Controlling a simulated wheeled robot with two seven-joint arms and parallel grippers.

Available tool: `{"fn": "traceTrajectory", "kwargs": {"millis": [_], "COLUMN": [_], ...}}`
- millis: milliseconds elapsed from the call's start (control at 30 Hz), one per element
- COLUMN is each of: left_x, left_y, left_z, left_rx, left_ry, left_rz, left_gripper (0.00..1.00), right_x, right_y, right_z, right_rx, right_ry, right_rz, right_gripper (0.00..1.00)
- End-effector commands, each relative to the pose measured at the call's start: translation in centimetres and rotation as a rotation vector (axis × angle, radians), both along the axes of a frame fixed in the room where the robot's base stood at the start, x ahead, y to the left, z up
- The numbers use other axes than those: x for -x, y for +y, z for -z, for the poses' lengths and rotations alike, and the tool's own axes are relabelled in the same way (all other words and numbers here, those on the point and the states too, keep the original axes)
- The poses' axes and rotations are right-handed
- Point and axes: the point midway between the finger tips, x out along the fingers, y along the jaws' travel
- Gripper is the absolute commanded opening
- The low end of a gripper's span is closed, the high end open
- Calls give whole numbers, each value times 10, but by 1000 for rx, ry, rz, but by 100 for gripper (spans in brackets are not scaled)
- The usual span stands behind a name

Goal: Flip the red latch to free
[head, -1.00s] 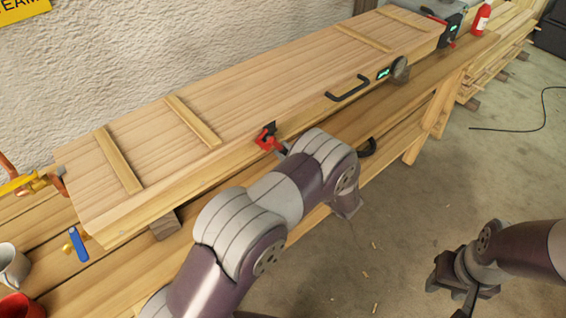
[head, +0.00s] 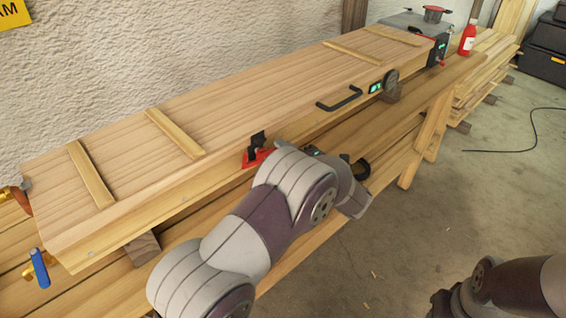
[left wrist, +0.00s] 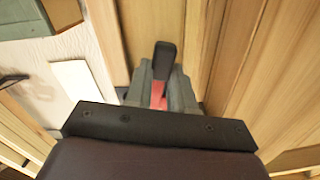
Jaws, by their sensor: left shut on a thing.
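The red latch (head: 256,159) sits on the front upper edge of the long wooden box (head: 215,115), with a black piece standing up at it. In the left wrist view, the grey fingers of my left gripper (left wrist: 160,92) are shut on the latch's red lever, and its black tip (left wrist: 165,55) sticks out beyond them. In the head view, my left arm hides most of this gripper. My right gripper (head: 441,302) is only partly in view at the bottom right, its fingers cut off, well away from the latch.
A black handle (head: 339,101), a green-lit display (head: 376,88) and a round dark knob (head: 391,80) are on the box to the right. A red bottle (head: 467,40) stands at the back right. A blue object (head: 40,268) lies at the left. The floor at right is mostly clear.

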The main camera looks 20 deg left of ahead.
Motion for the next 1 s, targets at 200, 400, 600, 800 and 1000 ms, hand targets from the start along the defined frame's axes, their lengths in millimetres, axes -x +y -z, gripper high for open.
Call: {"fn": "traceTrajectory", "kwargs": {"millis": [200,400,600,800,1000], "left_x": [0,0,0,0,0], "left_y": [0,0,0,0,0], "left_z": [-1,-3,-3,-3,-3], "left_rx": [26,33,33,32,32], "left_ry": [-46,-58,-59,-59,-58], "left_rz": [0,0,0,0,0], "left_gripper": [0,0,0,49,49], "right_x": [0,0,0,0,0], "right_y": [0,0,0,0,0], "right_z": [9,10,10,10,10], "right_rx": [0,0,0,0,0], "right_ry": [0,0,0,0,0], "right_rz": [0,0,0,0,0], "right_gripper": [43,43,43,43,43]}}
